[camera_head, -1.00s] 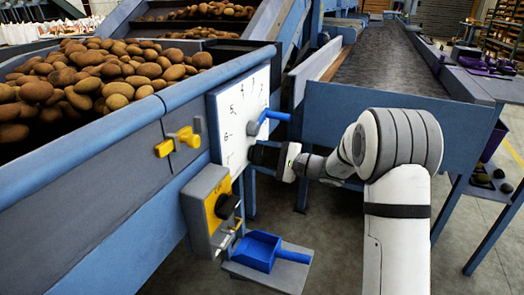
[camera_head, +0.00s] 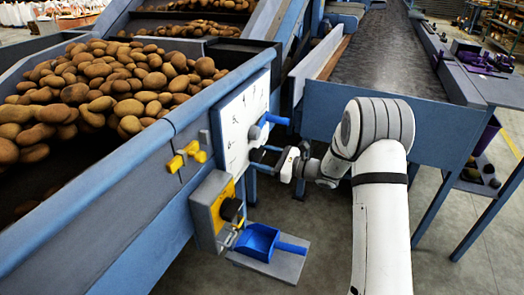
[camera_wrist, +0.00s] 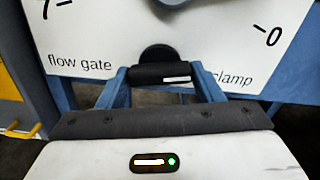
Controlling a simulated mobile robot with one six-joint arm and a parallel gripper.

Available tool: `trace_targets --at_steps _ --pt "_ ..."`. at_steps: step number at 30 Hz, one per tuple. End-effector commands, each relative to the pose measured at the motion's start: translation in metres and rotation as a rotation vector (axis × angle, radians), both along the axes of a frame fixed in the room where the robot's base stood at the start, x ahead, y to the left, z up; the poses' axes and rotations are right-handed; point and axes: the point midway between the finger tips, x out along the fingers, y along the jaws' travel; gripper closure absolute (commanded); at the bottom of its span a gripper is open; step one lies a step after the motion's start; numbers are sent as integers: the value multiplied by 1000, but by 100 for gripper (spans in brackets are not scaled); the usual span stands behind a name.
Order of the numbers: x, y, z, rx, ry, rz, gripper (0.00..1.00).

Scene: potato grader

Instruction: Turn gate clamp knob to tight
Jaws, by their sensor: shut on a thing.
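The gate clamp knob (camera_head: 257,154) is black and sits low on the white dial plate of the grader. In the wrist view the knob (camera_wrist: 157,70) has a round base and a crossbar that lies level, with a white mark on its right half. The words "flow gate" and "clamp" stand on either side of it. My gripper (camera_head: 268,152) reaches the knob from the right and is shut on it. The fingers hide part of the knob in the head view. No tight mark can be read.
A blue lever (camera_head: 275,119) sticks out just above my gripper. A yellow and grey switch box (camera_head: 213,208) is below left, with a blue scoop (camera_head: 258,243) on a shelf under it. Yellow handles (camera_head: 185,156) are at left. A conveyor frame (camera_head: 375,120) stands behind my arm.

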Motion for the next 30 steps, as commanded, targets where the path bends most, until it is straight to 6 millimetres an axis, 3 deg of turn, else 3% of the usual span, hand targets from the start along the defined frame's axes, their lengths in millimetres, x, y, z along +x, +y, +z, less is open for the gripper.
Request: trace_targets --at_steps 12,29,30 --pt "2 -2 3 67 180 -6 63" --pt "3 -3 2 79 205 -9 63" --pt "3 -3 3 79 205 -9 38"
